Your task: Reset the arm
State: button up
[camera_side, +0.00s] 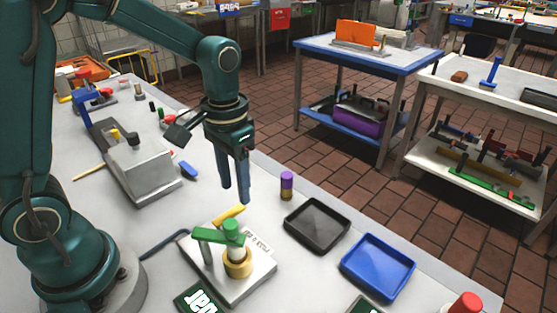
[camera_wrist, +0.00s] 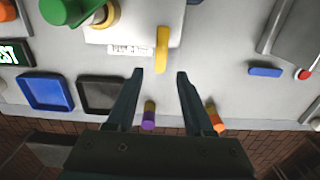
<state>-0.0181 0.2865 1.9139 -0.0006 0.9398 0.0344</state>
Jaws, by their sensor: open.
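My gripper (camera_side: 241,196) hangs above the table with its fingers pointing down. In the wrist view the two fingers (camera_wrist: 159,74) are apart with nothing held between them. Below them is the white fixture plate (camera_side: 255,284), which carries a brass ring (camera_side: 238,268) and a green-topped part (camera_side: 231,228). The green part also shows in the wrist view (camera_wrist: 60,10). A yellow bar (camera_side: 228,216) lies at the plate's edge, and it shows just beyond the fingertips in the wrist view (camera_wrist: 162,48).
A black tray (camera_side: 317,222) and a blue tray (camera_side: 377,264) lie on the table at right. A purple-topped cylinder (camera_side: 287,183) stands near the table edge. A grey machine (camera_side: 145,178) and a blue block (camera_side: 188,169) are at left. The air around my gripper looks clear.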

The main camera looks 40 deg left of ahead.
jog(key=shift+r, duration=0.55)
